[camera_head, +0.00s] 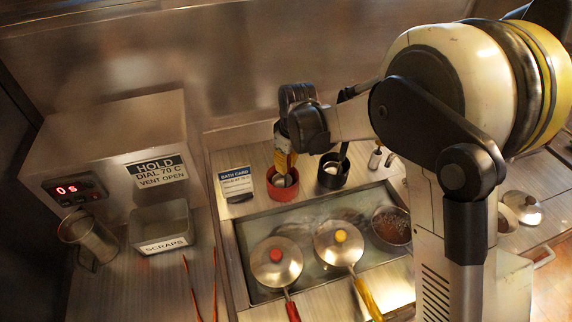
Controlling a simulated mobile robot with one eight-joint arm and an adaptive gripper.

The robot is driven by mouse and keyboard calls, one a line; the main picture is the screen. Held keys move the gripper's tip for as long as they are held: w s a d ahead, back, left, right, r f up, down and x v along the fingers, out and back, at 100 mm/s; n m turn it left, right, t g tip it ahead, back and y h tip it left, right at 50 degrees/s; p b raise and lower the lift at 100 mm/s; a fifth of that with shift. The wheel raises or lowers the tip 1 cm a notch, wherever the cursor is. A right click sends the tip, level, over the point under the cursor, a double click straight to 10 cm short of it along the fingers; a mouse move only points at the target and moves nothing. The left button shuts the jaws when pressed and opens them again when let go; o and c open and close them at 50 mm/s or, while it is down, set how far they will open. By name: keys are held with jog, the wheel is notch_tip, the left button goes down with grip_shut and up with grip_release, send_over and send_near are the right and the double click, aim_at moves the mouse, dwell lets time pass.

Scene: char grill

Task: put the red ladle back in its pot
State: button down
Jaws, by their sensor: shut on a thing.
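My gripper (285,160) points down just above the small red pot (283,193), which stands on the counter behind the sunken bath. Its yellowish fingers are shut on what seems to be the red ladle, but the gripper and wrist hide most of it. A pale metallic part shows at the red pot's mouth, under the fingertips. I cannot tell whether it is the ladle's end or how deep it sits.
A black pot (329,181) with a dark handle stands close right of the red pot. A bath card (236,184) stands close left. Lidded pans with red (277,262) and yellow (339,243) handles sit in front. A scraps bin (160,227) is at left.

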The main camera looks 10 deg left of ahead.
jog(key=shift+f, duration=0.1)
jog(key=c, duration=1.5)
grip_release()
jog(key=r, duration=0.4)
jog(key=s+d+r+p, duration=0.1)
jog(key=r, duration=0.7)
jog(key=shift+s+d+r+p, duration=0.1)
jog(key=shift+s+d+p, duration=0.15)
jog(key=shift+d+p, duration=0.1)
jog(key=s+d+r+m+t, duration=0.1)
jog(key=s+d+r+m, duration=0.25)
jog(key=d, duration=0.45)
jog(key=s+d+r+m+t, duration=0.2)
jog(key=s+d+r, duration=0.3)
jog(key=d, duration=0.2)
jog(key=shift+s+d+f+m+t+h, duration=0.35)
jog(key=shift+s+d+m, duration=0.75)
jog(key=shift+s+d, duration=0.9)
jog(key=shift+s+d+f+m+t+h, duration=0.1)
jog(key=shift+s+d+f+m+t, duration=0.35)
jog(key=shift+s+d+m, duration=1.15)
jog(key=shift+s+d+f+m+t+h, duration=0.25)
jog(key=shift+s+d+m+t, duration=0.4)
jog(key=shift+s+d, duration=1.7)
